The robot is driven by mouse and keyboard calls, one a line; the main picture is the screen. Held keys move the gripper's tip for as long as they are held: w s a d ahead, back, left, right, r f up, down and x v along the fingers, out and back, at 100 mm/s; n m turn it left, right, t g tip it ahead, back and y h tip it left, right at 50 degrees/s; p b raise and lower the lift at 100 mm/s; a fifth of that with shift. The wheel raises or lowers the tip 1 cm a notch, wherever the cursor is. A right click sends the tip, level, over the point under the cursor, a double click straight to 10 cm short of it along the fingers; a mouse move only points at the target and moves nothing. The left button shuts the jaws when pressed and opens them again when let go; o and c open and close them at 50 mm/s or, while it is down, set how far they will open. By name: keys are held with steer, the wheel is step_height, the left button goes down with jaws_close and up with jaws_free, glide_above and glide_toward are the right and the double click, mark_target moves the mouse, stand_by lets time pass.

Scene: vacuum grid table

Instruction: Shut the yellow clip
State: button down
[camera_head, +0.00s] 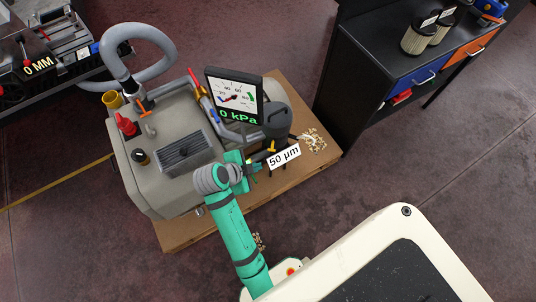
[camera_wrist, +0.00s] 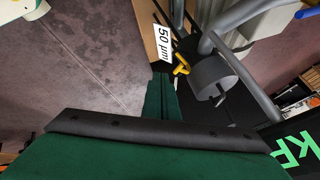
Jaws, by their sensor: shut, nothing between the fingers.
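The yellow clip (camera_head: 271,147) sits at the lower side of a grey filter canister (camera_head: 278,120), just above the white "50 µm" label. In the wrist view the yellow clip (camera_wrist: 182,64) stands out beside the round grey canister (camera_wrist: 213,78). My gripper (camera_head: 257,165) is just below and left of the clip in the head view. In the wrist view my gripper (camera_wrist: 161,76) has its green fingers together and empty, their tips a little left of the clip. I cannot tell whether they touch it.
A grey vacuum unit (camera_head: 165,120) with hoses stands on a wooden board (camera_head: 300,92). A gauge panel (camera_head: 234,96) reads 0 kPa. A "50 µm" label (camera_head: 284,156) hangs close to my gripper. Small pale pieces (camera_head: 315,140) lie on the board. A dark cabinet (camera_head: 365,85) stands right.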

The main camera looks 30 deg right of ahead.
mark_target(269, 150)
steer(key=w+d+f+m, duration=0.1)
steer(key=w+d+f, duration=0.3)
steer(key=d+f, duration=0.3)
steer(key=shift+d, duration=0.4)
stand_by(0.3)
steer(key=shift+w+d+r, duration=0.35)
steer(key=shift+w+d, duration=0.1)
steer(key=shift+w, duration=0.1)
steer(key=shift+w+d+r, duration=0.35)
steer(key=shift+w+d, duration=0.1)
steer(key=shift+w, duration=0.1)
